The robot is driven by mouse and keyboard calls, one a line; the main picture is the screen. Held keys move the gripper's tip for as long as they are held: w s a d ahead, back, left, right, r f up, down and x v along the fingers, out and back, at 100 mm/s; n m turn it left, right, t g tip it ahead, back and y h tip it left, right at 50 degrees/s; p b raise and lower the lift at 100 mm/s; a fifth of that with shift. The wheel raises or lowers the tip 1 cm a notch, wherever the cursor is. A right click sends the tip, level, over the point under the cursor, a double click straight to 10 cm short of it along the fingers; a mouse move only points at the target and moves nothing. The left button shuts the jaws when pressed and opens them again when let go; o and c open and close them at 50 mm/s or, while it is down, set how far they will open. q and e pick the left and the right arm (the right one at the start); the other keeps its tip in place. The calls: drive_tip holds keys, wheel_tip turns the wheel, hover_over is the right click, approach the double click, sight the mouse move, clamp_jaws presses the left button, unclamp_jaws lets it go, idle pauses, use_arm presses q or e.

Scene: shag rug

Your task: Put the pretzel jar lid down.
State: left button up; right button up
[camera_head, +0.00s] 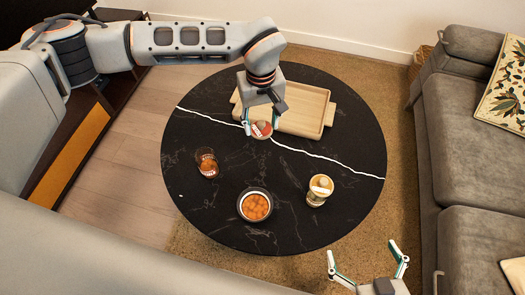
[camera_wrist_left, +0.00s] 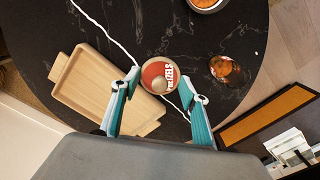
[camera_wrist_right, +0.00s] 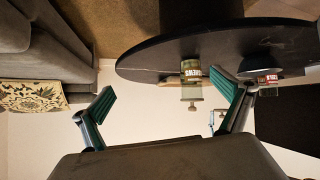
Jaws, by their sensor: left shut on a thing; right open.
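The pretzel jar lid (camera_head: 262,129) is round with a red lettered label and a tan knob. My left gripper (camera_head: 260,124) is shut on it over the back of the table, by the tray's near edge. In the left wrist view, the lid (camera_wrist_left: 158,70) shows between the fingertips (camera_wrist_left: 161,80); I cannot tell whether it touches the table. The pretzel jar (camera_head: 207,164) stands open on the table's left, red-labelled with brown contents; it also shows in the left wrist view (camera_wrist_left: 226,70). My right gripper (camera_head: 362,250) is open and empty, off the table's front right edge.
The round black marble table (camera_head: 220,110) holds a wooden tray (camera_head: 328,115) at the back, a bowl (camera_head: 241,210) of orange pieces in front, and a lidded jar (camera_head: 317,198) at the right. Bare tabletop lies in the middle and far right. A grey sofa (camera_head: 455,120) stands right.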

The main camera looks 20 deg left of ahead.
use_arm(q)
drive_tip(key=b, duration=0.2)
hover_over(261, 158)
wheel_tip(261, 158, down, 8)
drive_tip(key=shift+d+f, duration=0.1)
drive_tip(key=shift+f, duration=1.1)
drive_tip(key=shift+f+b, duration=0.3)
wheel_tip(261, 158, down, 5)
drive_tip(key=shift+s+r+b, duration=0.15)
drive_tip(key=shift+r+b, duration=0.05)
drive_tip(key=shift+b, duration=0.5)
drive_tip(key=shift+f, duration=0.25)
drive_tip(key=shift+w+r, duration=0.15)
drive_tip(key=shift+w, duration=0.05)
use_arm(e)
drive_tip(key=shift+m+t+y, duration=0.5)
drive_tip(key=shift+t+y, duration=0.1)
drive_tip(key=a+r, duration=0.1)
drive_tip(key=w+a, duration=0.1)
drive_tip(key=a, duration=0.1)
drive_tip(key=w+a+r, duration=0.1)
drive_tip(key=shift+w+a+r, duration=0.1)
drive_tip(key=shift+a+r, duration=0.15)
drive_tip(key=shift+r, duration=0.1)
